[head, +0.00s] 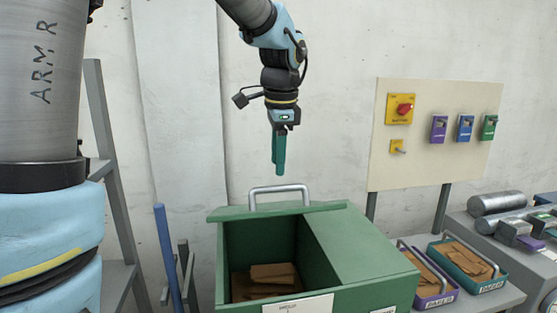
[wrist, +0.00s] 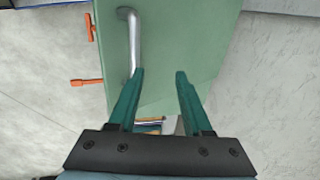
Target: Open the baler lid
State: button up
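The green baler (head: 365,245) stands in the lower middle of the head view. Its top is open at the left, and brown cardboard (head: 272,275) shows inside. A silver handle (head: 279,188) rises from the green lid (head: 325,208) along the baler's back edge; the lid's exact angle is hard to tell. My gripper (head: 279,170) points down just above the handle, apart from it in the head view. In the wrist view my gripper (wrist: 160,72) has its fingers apart with nothing between them. The handle (wrist: 134,40) lies at the left fingertip, against the green panel; contact is unclear.
A control board (head: 435,150) with a red knob stands at the right. Purple (head: 437,300) and teal (head: 490,285) trays of cardboard are beside the baler. A blue post (head: 167,255) stands left.

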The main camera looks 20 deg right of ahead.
notch_tip(320, 180, up, 10)
jog(key=w, duration=0.3)
jog(key=shift+d+f, duration=0.15)
jog(key=shift+f, duration=0.1)
dwell(0.7)
dwell(0.5)
